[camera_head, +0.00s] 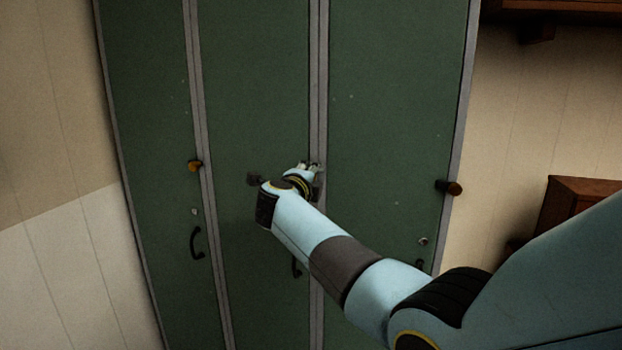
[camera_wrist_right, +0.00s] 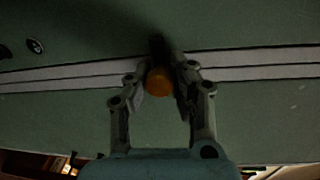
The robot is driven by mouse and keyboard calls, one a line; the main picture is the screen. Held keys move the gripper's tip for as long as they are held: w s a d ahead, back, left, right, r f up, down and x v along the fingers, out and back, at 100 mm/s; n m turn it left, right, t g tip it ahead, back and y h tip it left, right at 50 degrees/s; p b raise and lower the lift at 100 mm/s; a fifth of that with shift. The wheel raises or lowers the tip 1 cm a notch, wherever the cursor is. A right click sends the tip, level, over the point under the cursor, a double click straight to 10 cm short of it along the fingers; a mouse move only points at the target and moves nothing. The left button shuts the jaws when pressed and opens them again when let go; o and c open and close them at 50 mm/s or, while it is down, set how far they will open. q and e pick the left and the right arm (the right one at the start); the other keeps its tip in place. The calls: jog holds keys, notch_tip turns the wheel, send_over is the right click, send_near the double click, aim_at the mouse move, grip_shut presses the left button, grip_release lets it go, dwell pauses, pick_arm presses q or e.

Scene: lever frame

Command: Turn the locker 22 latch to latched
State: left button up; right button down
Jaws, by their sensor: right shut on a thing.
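The latch between my right gripper's fingers shows as a round orange knob (camera_wrist_right: 158,82) in the wrist view, beside the pale seam of the green locker doors. My right gripper (camera_head: 312,168) is at the right edge of the middle locker door (camera_head: 262,90), its fingers shut on this knob. It also shows in the right wrist view (camera_wrist_right: 162,70), with a finger on each side of the knob. In the head view the gripper and wrist hide the latch. I cannot read a locker number or tell the latch's exact angle. My left gripper is not in view.
Another orange knob (camera_head: 195,165) is on the left locker and a darker knob (camera_head: 453,188) on the right locker. The left locker has a black handle (camera_head: 196,243). A reddish-brown wooden piece (camera_head: 580,205) stands at the right. My right arm covers the lower right.

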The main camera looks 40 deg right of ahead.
jog(key=shift+s+f+m, duration=0.1)
jog(key=shift+f+m, duration=0.1)
jog(key=shift+m, duration=0.1)
dwell(0.4)
jog(key=c, duration=1.1)
grip_release()
jog(key=shift+r, duration=0.1)
jog(key=v, duration=0.7)
jog(key=shift+s+a, duration=0.15)
jog(key=shift+a, duration=0.05)
